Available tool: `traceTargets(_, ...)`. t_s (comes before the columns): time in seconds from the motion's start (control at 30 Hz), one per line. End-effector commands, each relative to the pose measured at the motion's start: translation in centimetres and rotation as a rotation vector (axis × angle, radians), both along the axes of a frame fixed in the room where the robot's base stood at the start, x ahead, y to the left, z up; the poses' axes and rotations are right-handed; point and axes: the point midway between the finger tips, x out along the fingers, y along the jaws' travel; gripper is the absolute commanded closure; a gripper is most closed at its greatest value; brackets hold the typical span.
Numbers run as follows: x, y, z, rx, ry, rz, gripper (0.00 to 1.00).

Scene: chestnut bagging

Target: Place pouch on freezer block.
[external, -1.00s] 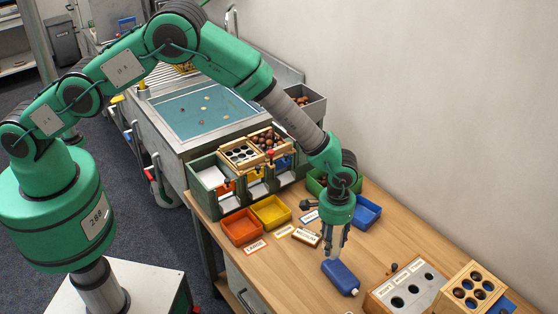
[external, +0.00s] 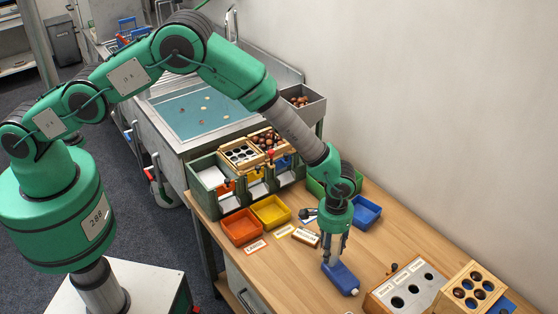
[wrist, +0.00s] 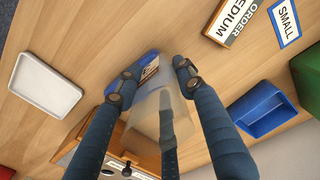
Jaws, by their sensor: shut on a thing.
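The freezer block (external: 343,280) is a flat blue block with a white cap, lying on the wooden table in the external view. In the wrist view the blue block (wrist: 146,62) shows partly, with a label, behind one fingertip. My gripper (external: 333,259) points down right over the block. In the wrist view my gripper (wrist: 156,80) is shut on a pale, see-through pouch (wrist: 150,108), which hangs between the fingers and overlaps the block's edge. The pouch is hard to make out in the external view. I cannot tell whether it touches the block.
A blue bin (external: 367,212), a yellow bin (external: 270,212) and a red-orange bin (external: 240,228) stand behind. A grey panel with holes (external: 402,285) and a wooden holder (external: 470,290) are at right. A white tray (wrist: 45,84) lies on bare table in the wrist view.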

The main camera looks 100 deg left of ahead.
Motion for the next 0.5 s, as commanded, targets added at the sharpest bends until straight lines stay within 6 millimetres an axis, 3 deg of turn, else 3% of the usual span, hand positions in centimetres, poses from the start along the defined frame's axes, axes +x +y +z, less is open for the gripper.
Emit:
traceTargets(0.13,0.04,0.01,-0.29,0.0,0.0,0.0,0.85)
traceTargets(0.17,0.04,0.01,-0.3,0.0,0.0,0.0,0.6)
traceTargets(0.27,0.03,0.0,-0.24,0.0,0.0,0.0,0.43)
traceTargets(0.5,0.01,0.0,-0.24,0.0,0.0,0.0,0.43)
